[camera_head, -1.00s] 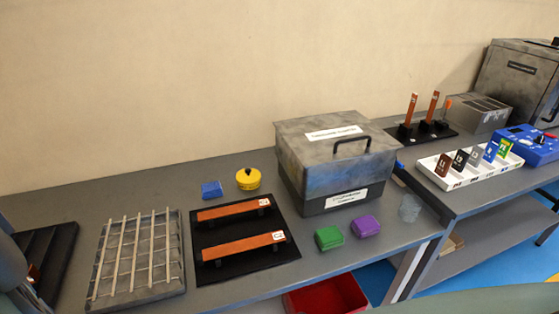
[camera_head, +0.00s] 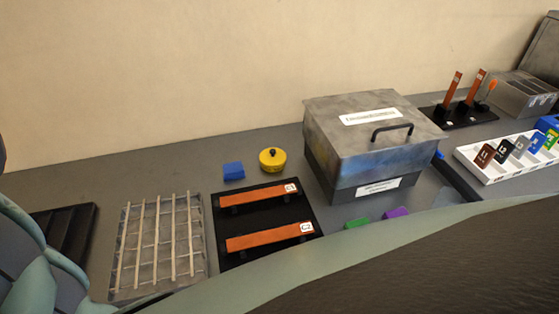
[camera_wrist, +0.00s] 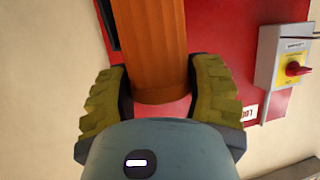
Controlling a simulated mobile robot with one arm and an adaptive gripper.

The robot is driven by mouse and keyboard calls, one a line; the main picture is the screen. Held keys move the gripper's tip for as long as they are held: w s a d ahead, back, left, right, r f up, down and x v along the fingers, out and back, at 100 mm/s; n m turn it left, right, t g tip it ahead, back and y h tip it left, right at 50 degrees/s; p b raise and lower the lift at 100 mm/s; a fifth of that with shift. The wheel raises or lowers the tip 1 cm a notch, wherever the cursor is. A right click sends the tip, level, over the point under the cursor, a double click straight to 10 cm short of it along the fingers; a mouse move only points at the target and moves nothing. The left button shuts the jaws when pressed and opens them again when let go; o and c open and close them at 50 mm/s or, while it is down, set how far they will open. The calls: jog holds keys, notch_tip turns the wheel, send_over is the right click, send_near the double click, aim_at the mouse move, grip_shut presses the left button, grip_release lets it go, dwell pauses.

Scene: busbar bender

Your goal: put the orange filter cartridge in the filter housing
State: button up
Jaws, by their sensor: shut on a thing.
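In the wrist view an orange ribbed cylinder, the orange filter cartridge (camera_wrist: 155,45), stands between the fingers of my gripper (camera_wrist: 160,82). My gripper is shut on it, with a yellow-green ribbed finger on each side. The cartridge runs out of the top of the picture, so its far end is hidden. A red panel (camera_wrist: 222,30) fills the background behind it. I cannot make out the filter housing in either view. The gripper and cartridge do not show in the head view.
A grey switch box (camera_wrist: 285,55) with a red knob on yellow is right of the cartridge. In the head view, a lidded grey box (camera_head: 350,115), a wire-rack tray (camera_head: 128,270) and a yellow round container (camera_head: 273,161) stand on the bench (camera_head: 170,172).

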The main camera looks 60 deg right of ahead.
notch_tip(320, 180, down, 4)
jog(key=shift+f+p, duration=0.1)
jog(key=shift+p, duration=0.45)
jog(key=shift+f, duration=2.6)
jog(key=shift+f, duration=0.15)
jog(key=o, duration=1.3)
jog(key=shift+w, duration=0.1)
jog(key=shift+d, duration=0.1)
jog(key=shift+b+v, duration=2.1)
jog(key=shift+v, duration=3.95)
